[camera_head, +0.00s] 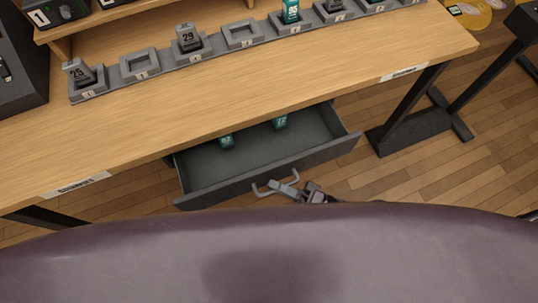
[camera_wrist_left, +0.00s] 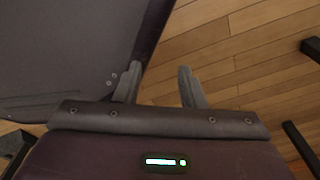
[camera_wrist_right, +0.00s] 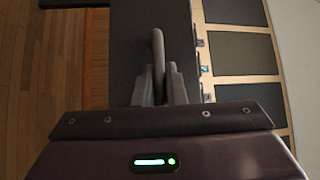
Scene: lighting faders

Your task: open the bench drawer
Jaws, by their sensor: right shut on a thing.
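The bench drawer (camera_head: 262,160) is a dark grey tray under the wooden bench, pulled out so that its inside shows. Two teal items (camera_head: 280,122) lie in it near the back. Its front carries a grey bar handle (camera_head: 258,190). My right gripper (camera_head: 290,187) is at the handle's right part, shut on it. In the right wrist view the fingers (camera_wrist_right: 158,85) close around the grey handle against the dark drawer front. My left gripper (camera_wrist_left: 158,88) shows only in the left wrist view, open and empty above the floor.
The wooden bench top (camera_head: 250,75) bears a long rack (camera_head: 155,72) of numbered slots with grey and teal blocks. A dark bench leg (camera_head: 410,110) stands right of the drawer. Wooden floor (camera_head: 430,180) lies clear at the right.

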